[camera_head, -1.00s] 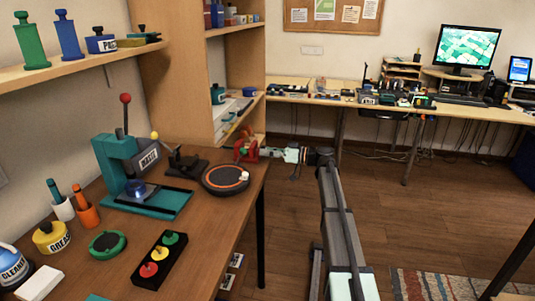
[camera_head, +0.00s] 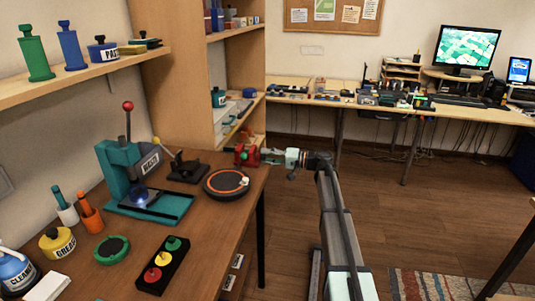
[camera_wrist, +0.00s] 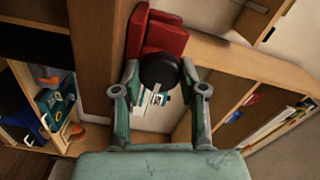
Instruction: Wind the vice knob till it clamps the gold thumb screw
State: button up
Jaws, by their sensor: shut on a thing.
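The red vice (camera_head: 246,154) stands at the far right corner of the wooden desk. In the wrist view its red body (camera_wrist: 157,36) lies just beyond the round black knob (camera_wrist: 159,70). My gripper (camera_head: 264,155) reaches the vice from the right. In the wrist view my gripper (camera_wrist: 160,74) has its two fingers on either side of the black knob, shut on it. I cannot make out the gold thumb screw or the vice's jaw gap in either view.
A round dark pad with an orange rim (camera_head: 226,183) lies close in front of the vice. A black stand (camera_head: 187,168) and a teal press (camera_head: 135,175) are to its left. A wooden shelf unit (camera_head: 180,80) rises behind. Open floor lies to the right.

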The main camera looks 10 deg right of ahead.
jog(key=m+p, duration=0.2)
jog(key=m, duration=0.1)
jog(key=m+p, duration=0.1)
jog(key=shift+r+m, duration=0.25)
jog(key=shift+m, duration=0.05)
jog(key=m+p, duration=0.2)
jog(key=m, duration=0.1)
jog(key=shift+w+m+p, duration=0.1)
jog(key=shift+m+p, duration=0.25)
jog(key=shift+m, duration=0.05)
jog(key=m+p, duration=0.3)
jog(key=m, duration=0.1)
jog(key=shift+p, duration=0.35)
jog(key=m+p, duration=0.3)
jog(key=m, duration=0.1)
jog(key=m+p, duration=0.4)
jog(key=shift+m, duration=0.3)
jog(key=m+p, duration=0.4)
jog(key=shift+m, duration=0.3)
jog(key=m+p, duration=0.3)
jog(key=shift+p, duration=0.35)
jog(key=shift+f+m+p, duration=0.15)
jog(key=shift+m+p, duration=1.35)
jog(key=shift+m, duration=0.6)
